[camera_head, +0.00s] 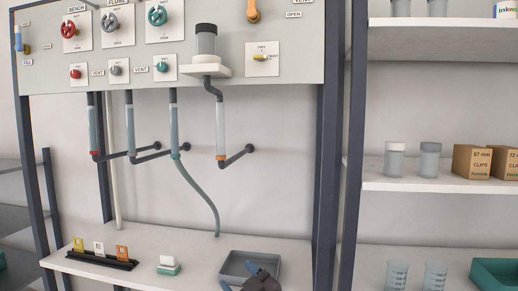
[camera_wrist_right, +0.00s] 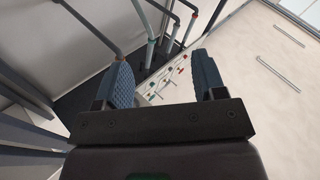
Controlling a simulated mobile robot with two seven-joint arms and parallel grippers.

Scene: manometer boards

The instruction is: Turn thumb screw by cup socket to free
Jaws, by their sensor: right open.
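The brass thumb screw (camera_head: 262,57) sits on a small white labelled plate (camera_head: 272,68) on the board, its handle lying about level. The label text is too small to read. To its left, the cup socket (camera_head: 212,71) is a white bracket holding a dark-capped cup (camera_head: 206,42). My right gripper (camera_head: 238,277) is low at the bottom edge of the head view, by the grey tray, well below the thumb screw. The right wrist view shows its blue fingers (camera_wrist_right: 163,75) apart with nothing between them. My left gripper is not in view.
The board (camera_head: 300,40) carries red, grey and teal valves. Clear tubes and dark pipes hang below it. The bench holds a tag rack (camera_head: 100,260), a white-and-green block (camera_head: 168,265) and a grey tray (camera_head: 288,269). A dark post (camera_head: 328,150) and shelves stand right.

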